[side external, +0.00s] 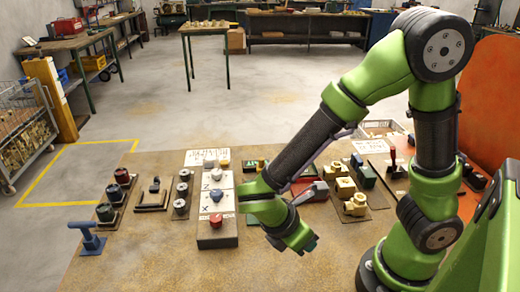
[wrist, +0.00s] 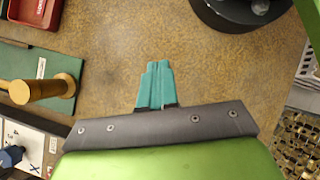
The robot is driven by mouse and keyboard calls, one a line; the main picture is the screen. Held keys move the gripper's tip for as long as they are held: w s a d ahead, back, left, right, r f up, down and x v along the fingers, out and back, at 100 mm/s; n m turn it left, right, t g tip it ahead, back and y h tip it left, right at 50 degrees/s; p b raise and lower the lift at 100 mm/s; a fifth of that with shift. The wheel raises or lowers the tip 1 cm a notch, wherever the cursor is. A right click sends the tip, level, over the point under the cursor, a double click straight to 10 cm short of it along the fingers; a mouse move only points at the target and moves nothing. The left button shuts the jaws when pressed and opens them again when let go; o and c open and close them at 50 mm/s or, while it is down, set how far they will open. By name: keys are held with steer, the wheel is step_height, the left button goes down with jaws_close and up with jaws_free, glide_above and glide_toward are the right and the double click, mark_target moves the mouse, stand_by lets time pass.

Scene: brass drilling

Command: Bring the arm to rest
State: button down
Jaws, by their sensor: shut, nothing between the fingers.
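My gripper (side external: 311,245) hangs at the end of my green and black arm, low over the brown worktable (side external: 140,255) and right of the white control panel. Its teal fingers (wrist: 155,84) are together in the wrist view, with nothing between them. The fingertips point over bare tabletop and hold no object. I cannot tell the exact height of the fingertips above the table.
The control panel (side external: 217,228) carries several coloured knobs. A blue handle (side external: 88,238) stands at the table's left. Brass parts (side external: 355,205) stand behind my gripper. In the wrist view, a brass piece (wrist: 42,89) lies left on a green plate. The front tabletop is clear.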

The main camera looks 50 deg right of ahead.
stand_by(0.3)
steer(key=shift+s+a+f+m+y, duration=0.1)
steer(key=shift+a+f+m+y, duration=0.25)
steer(key=shift+m, duration=0.45)
steer(key=w+d+r+m+t+y, duration=0.2)
steer(key=r+m+t, duration=0.3)
steer(key=r+m, duration=0.3)
steer(key=w+d+r+m+t+y, duration=0.3)
steer(key=r+m+t+y, duration=0.2)
steer(key=r+m, duration=0.3)
step_height(320, 180, up, 2)
steer(key=shift+d+m, duration=0.3)
steer(key=shift+d, duration=0.05)
